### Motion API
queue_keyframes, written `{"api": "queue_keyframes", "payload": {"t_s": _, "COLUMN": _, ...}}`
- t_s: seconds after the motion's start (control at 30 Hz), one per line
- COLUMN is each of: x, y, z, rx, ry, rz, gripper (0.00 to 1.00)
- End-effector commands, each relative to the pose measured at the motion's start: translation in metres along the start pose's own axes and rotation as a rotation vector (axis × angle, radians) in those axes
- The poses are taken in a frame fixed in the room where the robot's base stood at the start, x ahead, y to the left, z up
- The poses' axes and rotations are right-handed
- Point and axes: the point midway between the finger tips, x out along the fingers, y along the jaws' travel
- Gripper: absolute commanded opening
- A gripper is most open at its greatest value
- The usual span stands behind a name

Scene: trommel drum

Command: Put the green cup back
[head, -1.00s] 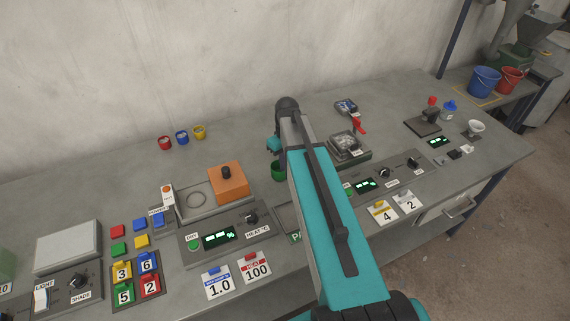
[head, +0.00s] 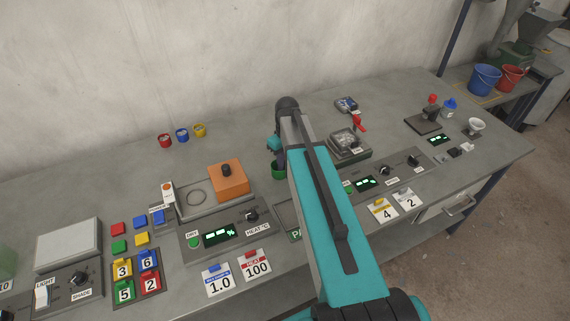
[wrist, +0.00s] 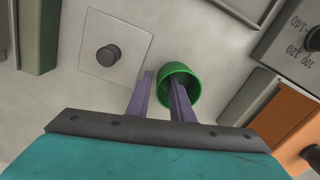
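The green cup (wrist: 190,73) is right at my gripper (wrist: 157,77) in the wrist view. One finger reaches inside its mouth and the other is outside its left wall. A gap shows between the fingers, with the cup's wall in it, so the gripper looks slightly open. In the head view the cup (head: 278,171) shows under my arm's end, partly hidden by the arm. Whether its base touches the bench cannot be told.
Red (head: 165,141), blue (head: 182,135) and yellow (head: 199,130) cups stand in a row near the wall. An orange block (head: 228,181) is left of the gripper. A dish device (head: 349,145) is right. A pale plate with a black knob (wrist: 108,55) lies nearby.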

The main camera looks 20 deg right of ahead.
Motion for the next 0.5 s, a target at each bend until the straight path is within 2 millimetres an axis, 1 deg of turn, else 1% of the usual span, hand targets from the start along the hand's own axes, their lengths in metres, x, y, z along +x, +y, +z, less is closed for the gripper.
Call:
{"api": "queue_keyframes", "payload": {"t_s": 0.27, "x": -0.009, "y": 0.000, "z": 0.000, "rx": 0.000, "ry": 0.002, "rz": 0.001, "gripper": 0.20}}
{"api": "queue_keyframes", "payload": {"t_s": 0.5, "x": -0.027, "y": 0.000, "z": 0.000, "rx": 0.000, "ry": 0.002, "rz": 0.001, "gripper": 0.20}}
